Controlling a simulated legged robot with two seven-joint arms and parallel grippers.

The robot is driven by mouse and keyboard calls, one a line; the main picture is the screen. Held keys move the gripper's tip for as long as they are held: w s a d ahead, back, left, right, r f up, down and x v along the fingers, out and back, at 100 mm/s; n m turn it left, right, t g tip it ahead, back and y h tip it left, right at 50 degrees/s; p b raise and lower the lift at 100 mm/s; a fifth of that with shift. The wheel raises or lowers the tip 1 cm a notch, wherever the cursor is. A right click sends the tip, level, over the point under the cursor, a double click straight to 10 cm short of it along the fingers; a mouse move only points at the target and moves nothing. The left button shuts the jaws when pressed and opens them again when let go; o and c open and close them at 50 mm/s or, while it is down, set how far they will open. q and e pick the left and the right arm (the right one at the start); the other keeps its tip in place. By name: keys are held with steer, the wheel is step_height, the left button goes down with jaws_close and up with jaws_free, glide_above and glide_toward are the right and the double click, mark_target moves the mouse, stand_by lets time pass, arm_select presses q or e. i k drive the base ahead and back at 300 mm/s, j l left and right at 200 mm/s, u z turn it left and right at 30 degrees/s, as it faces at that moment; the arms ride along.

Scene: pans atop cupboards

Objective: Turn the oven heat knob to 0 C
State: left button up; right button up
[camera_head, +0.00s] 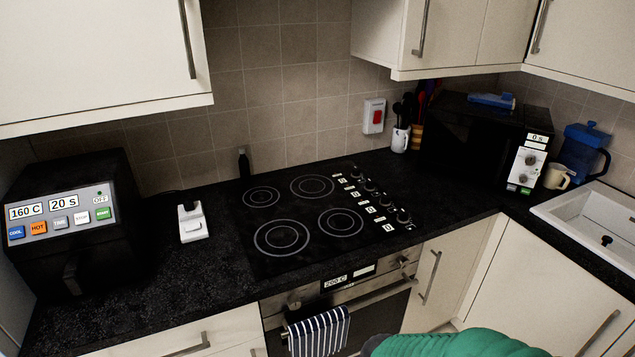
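The oven (345,318) is built in under the counter at the bottom centre, with its door shut. A display (335,283) on its control strip appears to read 200 C. One round knob (294,303) sits at the left end of the strip and another (404,261) at the right end. I cannot tell from their looks which one is the heat knob. A green part of my arm shows at the bottom right, in front of the cupboards. Neither of my grippers is in view, and nothing is seen touching the knobs.
A striped towel (318,332) hangs on the oven handle (380,294). The hob (320,215) above is bare, with its own knobs along the right. An air fryer (70,225) stands left, a microwave (480,140) right, beside a sink (590,220).

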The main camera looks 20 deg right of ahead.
mark_target(403, 262)
steer(key=z, duration=1.3)
steer(key=i+l+u, duration=0.15)
steer(key=u, duration=0.3)
steer(key=i+l+u, duration=0.1)
steer(key=u, duration=0.3)
steer(key=l+u, duration=0.3)
steer(key=u, duration=0.15)
